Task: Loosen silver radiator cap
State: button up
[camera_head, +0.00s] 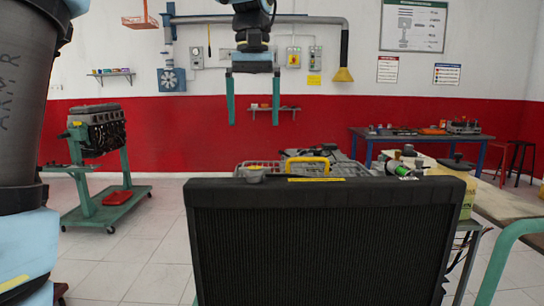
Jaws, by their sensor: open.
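A large black radiator (325,240) stands upright close in front of me, its finned face filling the lower middle of the view. A small grey cap (254,173), which looks like the silver radiator cap, sits on the left part of its top edge. Its finer shape is too small to tell. My gripper (253,122) hangs pointing down above the cap, with its two long green fingers spread apart and nothing between them. In the picture the fingertips are clear of the cap, with a gap below them.
Engine parts with a yellow handle (304,160) lie behind the radiator. A black round lid (457,163) shows at its right end. An engine on a green stand (95,135) is at left, and a blue table (415,137) at back right. Air above the radiator is mostly free.

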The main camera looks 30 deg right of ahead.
aim_at(254, 168)
notch_tip(254, 168, down, 11)
jog(key=shift+r+p, duration=0.15)
jog(key=shift+p, duration=0.55)
jog(key=c, duration=1.1)
